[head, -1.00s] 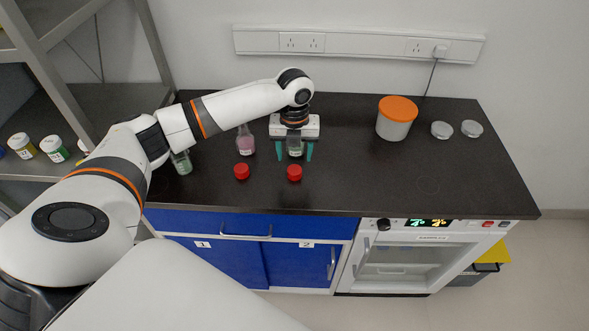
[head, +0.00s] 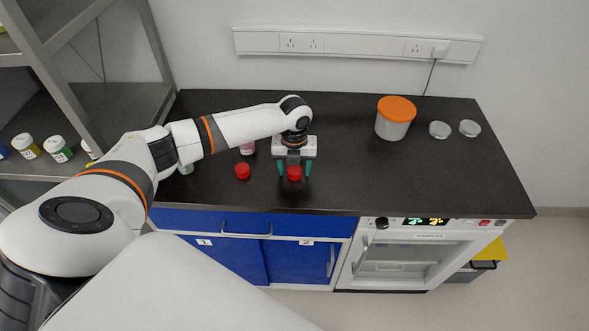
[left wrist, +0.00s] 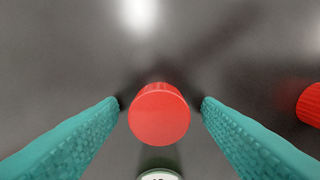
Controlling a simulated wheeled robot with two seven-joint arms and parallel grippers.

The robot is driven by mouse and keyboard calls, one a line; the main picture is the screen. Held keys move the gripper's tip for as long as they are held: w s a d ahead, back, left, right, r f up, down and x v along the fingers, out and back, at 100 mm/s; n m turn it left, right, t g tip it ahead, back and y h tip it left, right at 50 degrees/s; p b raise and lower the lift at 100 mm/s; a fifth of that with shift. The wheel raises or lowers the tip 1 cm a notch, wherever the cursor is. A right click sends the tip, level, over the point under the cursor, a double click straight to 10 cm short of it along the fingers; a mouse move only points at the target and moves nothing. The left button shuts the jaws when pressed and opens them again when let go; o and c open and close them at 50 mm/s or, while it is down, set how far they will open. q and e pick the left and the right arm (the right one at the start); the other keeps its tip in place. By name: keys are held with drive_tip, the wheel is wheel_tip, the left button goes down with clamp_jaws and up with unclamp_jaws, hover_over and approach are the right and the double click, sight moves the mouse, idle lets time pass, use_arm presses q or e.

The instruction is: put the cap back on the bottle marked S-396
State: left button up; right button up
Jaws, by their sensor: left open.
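A red cap (head: 294,173) lies on the dark counter near its front edge; it also shows in the left wrist view (left wrist: 159,114). My left gripper (head: 294,169) points down over it, open, with one teal finger on each side and visible gaps. A second red cap (head: 242,171) lies to the left; part of it shows in the left wrist view (left wrist: 311,106). An open bottle's rim (left wrist: 158,174) shows at the bottom of the left wrist view; my gripper hides that bottle in the head view. No S-396 mark is readable. My right gripper is not in view.
A pink bottle (head: 247,148) and a greenish bottle (head: 186,169) stand left of the gripper, partly behind my arm. A white tub with an orange lid (head: 397,109) and two silver discs (head: 439,130) are on the right. The right front counter is clear.

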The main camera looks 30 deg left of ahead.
sight(294, 169)
use_arm(q)
drive_tip(key=c, duration=1)
drive_tip(key=shift+c, duration=0.2)
wheel_tip(294, 169, up, 10)
drive_tip(key=b, duration=0.1)
drive_tip(key=shift+b, duration=0.35)
